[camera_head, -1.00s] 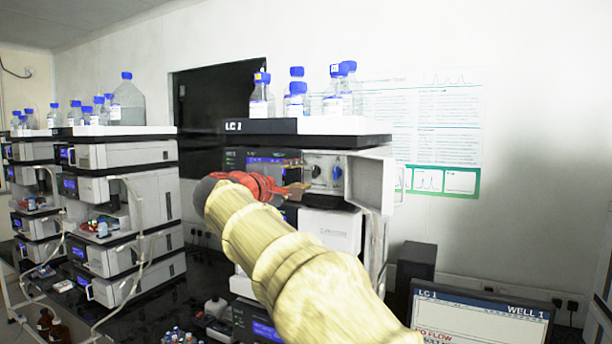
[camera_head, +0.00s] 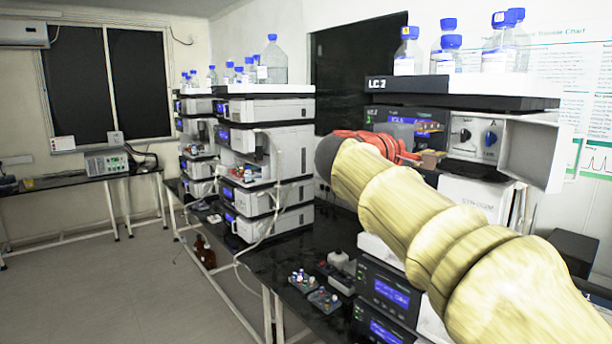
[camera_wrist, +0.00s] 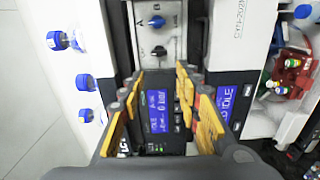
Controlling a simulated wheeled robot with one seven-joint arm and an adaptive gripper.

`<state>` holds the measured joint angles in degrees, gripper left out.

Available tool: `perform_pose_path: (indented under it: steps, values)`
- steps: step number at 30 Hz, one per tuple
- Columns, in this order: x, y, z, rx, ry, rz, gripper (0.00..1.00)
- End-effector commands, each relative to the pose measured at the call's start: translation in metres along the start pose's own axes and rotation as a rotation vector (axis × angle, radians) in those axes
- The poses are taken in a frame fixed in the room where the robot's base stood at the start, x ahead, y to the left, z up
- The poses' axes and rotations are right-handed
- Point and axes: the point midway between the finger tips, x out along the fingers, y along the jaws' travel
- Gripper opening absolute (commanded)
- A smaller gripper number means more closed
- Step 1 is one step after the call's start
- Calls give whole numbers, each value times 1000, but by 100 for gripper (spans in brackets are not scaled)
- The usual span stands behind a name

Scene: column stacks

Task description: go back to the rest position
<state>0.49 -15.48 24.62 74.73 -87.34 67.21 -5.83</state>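My gripper (camera_head: 428,158) is in front of the upper part of the nearest instrument stack (camera_head: 470,102) in the head view. My pale yellow arm crosses the right side of that view. In the wrist view my gripper (camera_wrist: 158,108) has its two orange-yellow finger pads well apart, with nothing held between them. A module with a blue display (camera_wrist: 157,108) shows behind the gap. I cannot tell the exact distance from the fingertips to the stack.
An open light-coloured door (camera_head: 538,152) sticks out beside my gripper. Blue-capped bottles (camera_head: 497,48) stand on top of the stack. Vial racks (camera_head: 322,300) sit on the black bench. More stacks (camera_head: 265,165) stand to the left. Floor (camera_head: 130,280) at left is clear.

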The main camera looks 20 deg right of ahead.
Motion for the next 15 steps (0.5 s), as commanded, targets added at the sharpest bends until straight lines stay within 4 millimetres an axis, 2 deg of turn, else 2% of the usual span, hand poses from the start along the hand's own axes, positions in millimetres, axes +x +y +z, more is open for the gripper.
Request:
perform_pose_path:
  steps: [3,5,8,10,12,14,15]
  values:
    - [0,-6,-5,21,18,-20,33]
    - [0,-23,-10,31,32,-64,33]
    - [-3,-72,-19,41,59,-176,33]
    - [-12,-116,-21,58,77,-287,33]
    - [-28,-162,-16,88,92,-412,33]
    - [-47,-199,-8,119,102,-518,33]
    - [-61,-222,-2,142,104,-589,33]
